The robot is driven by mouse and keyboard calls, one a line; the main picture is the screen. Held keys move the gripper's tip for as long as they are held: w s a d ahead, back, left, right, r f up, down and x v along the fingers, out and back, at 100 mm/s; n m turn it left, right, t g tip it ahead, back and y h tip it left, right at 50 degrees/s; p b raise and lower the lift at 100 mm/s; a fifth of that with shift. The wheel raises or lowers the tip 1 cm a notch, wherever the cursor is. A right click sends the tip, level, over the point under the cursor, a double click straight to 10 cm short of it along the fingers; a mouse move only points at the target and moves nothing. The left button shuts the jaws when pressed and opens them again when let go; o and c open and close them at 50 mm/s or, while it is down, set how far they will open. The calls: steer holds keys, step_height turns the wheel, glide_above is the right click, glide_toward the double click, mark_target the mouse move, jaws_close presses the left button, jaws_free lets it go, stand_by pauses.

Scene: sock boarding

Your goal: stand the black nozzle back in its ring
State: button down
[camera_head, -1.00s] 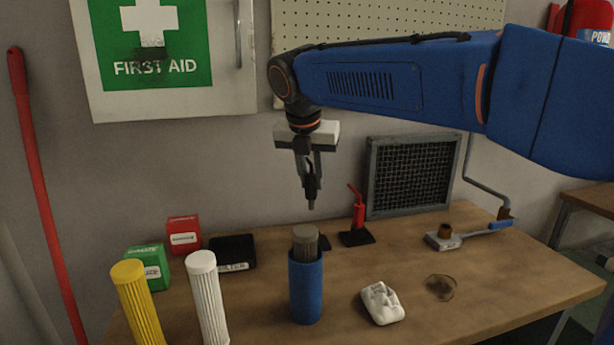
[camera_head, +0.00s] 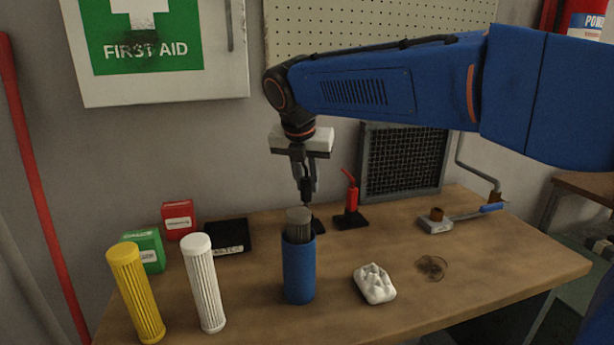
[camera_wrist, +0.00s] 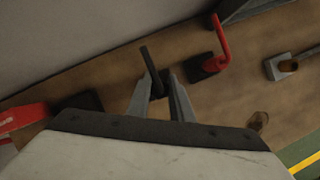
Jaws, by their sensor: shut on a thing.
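The black nozzle (camera_head: 307,190) is a slim dark piece in my gripper (camera_head: 306,183), pointing down. In the wrist view the nozzle (camera_wrist: 150,65) shows as a dark rod between the two grey fingers of my gripper (camera_wrist: 160,92), which are shut on it. A low black base (camera_head: 318,227), partly hidden behind the grey cartridge, is under and slightly right of the nozzle in the head view. It looks like the base of the ring, but I cannot make out the ring itself. I cannot tell whether the nozzle touches it.
A grey cartridge in a blue sleeve (camera_head: 299,270) stands in front. A red-handled tool (camera_head: 351,197) on a black base stands close on the right. White (camera_head: 205,285) and yellow (camera_head: 137,295) cartridges stand left. A white lump (camera_head: 374,284) lies front right.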

mark_target(307, 195)
steer(key=shift+f, duration=1.4)
steer(key=shift+f, duration=0.65)
steer(key=c, duration=1.5)
jaws_free()
steer(key=shift+r, duration=0.1)
steer(key=v, duration=1.7)
steer(key=shift+r, duration=0.1)
